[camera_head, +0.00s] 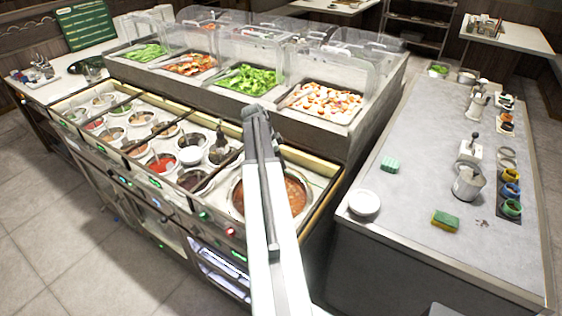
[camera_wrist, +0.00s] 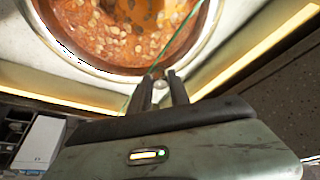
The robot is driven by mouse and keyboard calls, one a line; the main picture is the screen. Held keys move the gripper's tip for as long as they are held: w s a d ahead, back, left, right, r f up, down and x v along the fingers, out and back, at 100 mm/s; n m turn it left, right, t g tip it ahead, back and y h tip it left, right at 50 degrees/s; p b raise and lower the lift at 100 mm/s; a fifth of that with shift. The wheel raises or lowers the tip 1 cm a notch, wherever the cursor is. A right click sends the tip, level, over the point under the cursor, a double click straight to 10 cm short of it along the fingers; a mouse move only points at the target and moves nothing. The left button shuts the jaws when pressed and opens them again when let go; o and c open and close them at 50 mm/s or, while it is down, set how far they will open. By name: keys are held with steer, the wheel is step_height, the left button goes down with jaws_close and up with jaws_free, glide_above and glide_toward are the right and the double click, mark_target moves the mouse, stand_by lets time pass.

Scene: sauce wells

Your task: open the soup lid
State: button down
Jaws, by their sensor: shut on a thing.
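The soup well (camera_head: 298,192) sits at the right end of the sauce counter, with red-brown chunky soup in it. My arm crosses in front of it and hides its middle. In the wrist view the soup (camera_wrist: 95,40) and the pale metal rim lie just beyond my fingers. My gripper (camera_wrist: 161,82) is at the rim, its two dark fingers shut around a small round metal knob (camera_wrist: 161,88). A thin greenish edge, apparently of the clear soup lid (camera_wrist: 165,56), runs from the fingertips across the soup. The lid's full outline and tilt cannot be made out.
Several sauce wells (camera_head: 165,162) lie left of the soup. A salad bar with clear guards (camera_head: 330,66) stands behind. A grey side counter (camera_head: 420,170) on the right holds a white bowl stack (camera_head: 364,203), a sponge (camera_head: 445,221) and jars.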

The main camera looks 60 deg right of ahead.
mark_target(296, 155)
steer(key=d, duration=0.9)
steer(key=shift+d, duration=0.15)
steer(key=c, duration=1.2)
jaws_free()
steer(key=shift+c, duration=0.2)
steer(key=p+v, duration=0.7)
steer(key=shift+a+r, duration=0.25)
steer(key=shift+r, duration=0.1)
